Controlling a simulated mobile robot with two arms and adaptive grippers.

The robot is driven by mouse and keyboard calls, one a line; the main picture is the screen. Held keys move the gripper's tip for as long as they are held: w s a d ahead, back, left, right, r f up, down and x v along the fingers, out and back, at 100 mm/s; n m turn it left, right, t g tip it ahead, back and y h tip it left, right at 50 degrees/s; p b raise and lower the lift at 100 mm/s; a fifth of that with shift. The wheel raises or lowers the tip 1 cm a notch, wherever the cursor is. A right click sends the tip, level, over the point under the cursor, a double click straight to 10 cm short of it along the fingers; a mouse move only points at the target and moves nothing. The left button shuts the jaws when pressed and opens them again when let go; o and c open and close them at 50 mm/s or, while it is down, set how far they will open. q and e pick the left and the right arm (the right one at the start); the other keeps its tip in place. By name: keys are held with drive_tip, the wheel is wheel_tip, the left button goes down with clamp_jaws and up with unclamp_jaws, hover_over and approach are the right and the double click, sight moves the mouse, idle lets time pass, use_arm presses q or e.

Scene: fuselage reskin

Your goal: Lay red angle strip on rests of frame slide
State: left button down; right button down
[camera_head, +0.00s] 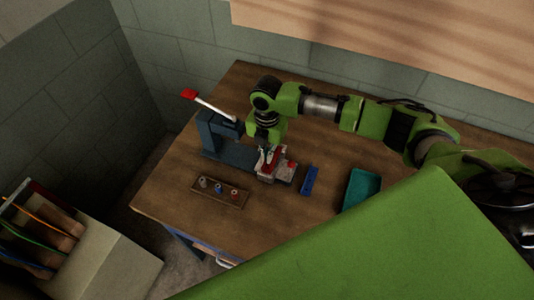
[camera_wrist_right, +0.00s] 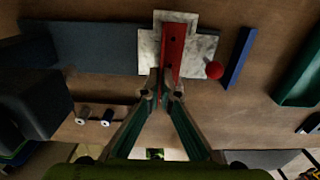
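The red angle strip (camera_wrist_right: 173,50) lies lengthwise over the pale metal frame slide (camera_wrist_right: 150,52) in the right wrist view. In the head view the strip is mostly hidden by my gripper, and the frame slide (camera_head: 267,178) shows below it. My right gripper (camera_wrist_right: 162,96) points down at the strip's near end. Its fingertips are close together with that end between them. The gripper also shows in the head view (camera_head: 266,155). Whether the strip touches the rests is unclear. A red knob (camera_wrist_right: 214,69) sits at the slide's right side. My left gripper is out of view.
A blue-grey lever tool (camera_head: 222,150) with a red handle stands left of the slide. A wooden holder (camera_head: 205,196) with small spools is in front. A blue bar (camera_head: 309,181) and teal tray (camera_head: 374,180) lie to the right.

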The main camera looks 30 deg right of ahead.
drive_tip(key=shift+f, duration=0.15)
drive_tip(key=c, duration=2.2)
unclamp_jaws()
wheel_tip(320, 180, up, 12)
drive_tip(key=shift+r, duration=0.1)
